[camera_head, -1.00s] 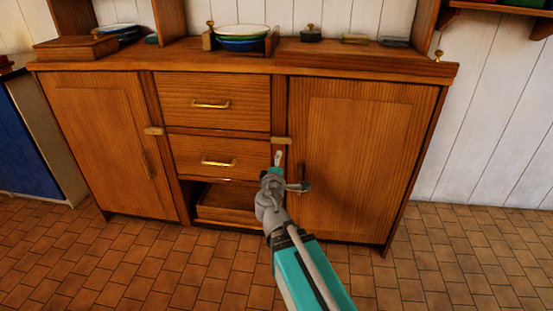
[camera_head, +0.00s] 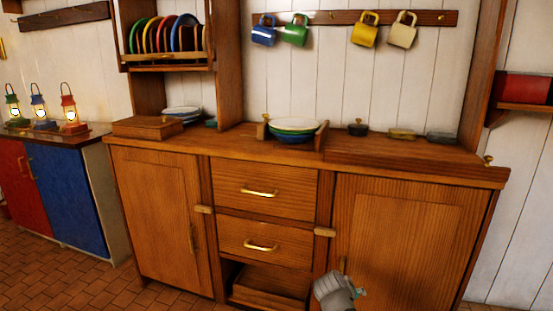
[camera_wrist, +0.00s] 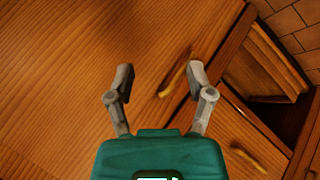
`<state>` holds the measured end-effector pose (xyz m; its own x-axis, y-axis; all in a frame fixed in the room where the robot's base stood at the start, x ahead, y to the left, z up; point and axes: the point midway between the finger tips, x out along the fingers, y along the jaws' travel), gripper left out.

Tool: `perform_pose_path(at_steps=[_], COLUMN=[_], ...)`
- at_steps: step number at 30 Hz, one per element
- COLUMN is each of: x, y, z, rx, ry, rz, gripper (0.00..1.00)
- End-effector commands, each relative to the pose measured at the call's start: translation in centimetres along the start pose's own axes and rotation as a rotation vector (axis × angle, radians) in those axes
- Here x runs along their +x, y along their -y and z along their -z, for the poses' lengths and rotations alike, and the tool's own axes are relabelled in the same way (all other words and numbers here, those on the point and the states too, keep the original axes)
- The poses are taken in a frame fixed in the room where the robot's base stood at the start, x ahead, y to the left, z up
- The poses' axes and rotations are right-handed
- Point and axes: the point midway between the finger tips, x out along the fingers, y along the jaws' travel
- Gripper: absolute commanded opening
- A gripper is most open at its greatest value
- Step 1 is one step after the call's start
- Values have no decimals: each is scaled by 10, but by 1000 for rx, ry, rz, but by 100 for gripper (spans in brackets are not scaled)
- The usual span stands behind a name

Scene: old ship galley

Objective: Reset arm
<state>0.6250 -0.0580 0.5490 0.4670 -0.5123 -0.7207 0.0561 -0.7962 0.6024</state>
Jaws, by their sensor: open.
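My gripper shows in the wrist view (camera_wrist: 160,76) with its two grey fingers spread apart and nothing held between them. A wooden door with a handle (camera_wrist: 174,78) lies beyond the fingers; the handle appears near the right fingertip, and I cannot tell how far away it is. In the head view, only a grey part of my gripper (camera_head: 338,291) shows at the bottom edge, in front of the lower part of the wooden cabinet (camera_head: 420,170). The rest of my arm is out of that view.
The cabinet has two shut drawers (camera_head: 262,190), a left door (camera_head: 158,215), a right door (camera_head: 400,245) and a low recess (camera_head: 270,285). Bowls (camera_head: 295,126) and small items stand on top. Mugs (camera_head: 365,30) hang above. Lanterns (camera_head: 69,110) stand left. Tiled floor shows lower left.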

Motion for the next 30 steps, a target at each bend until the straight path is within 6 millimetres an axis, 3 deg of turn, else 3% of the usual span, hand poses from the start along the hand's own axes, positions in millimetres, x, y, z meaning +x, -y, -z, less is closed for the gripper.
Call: perform_pose_path(at_steps=[6,12,23,30], x=[-14,-31,-60,-76], y=[22,40,58,46], z=[-32,-49,-62,-55], rx=[116,170,210,210], ry=[199,320,449,453], rz=[241,409,617,623], gripper=[69,69,69,69])
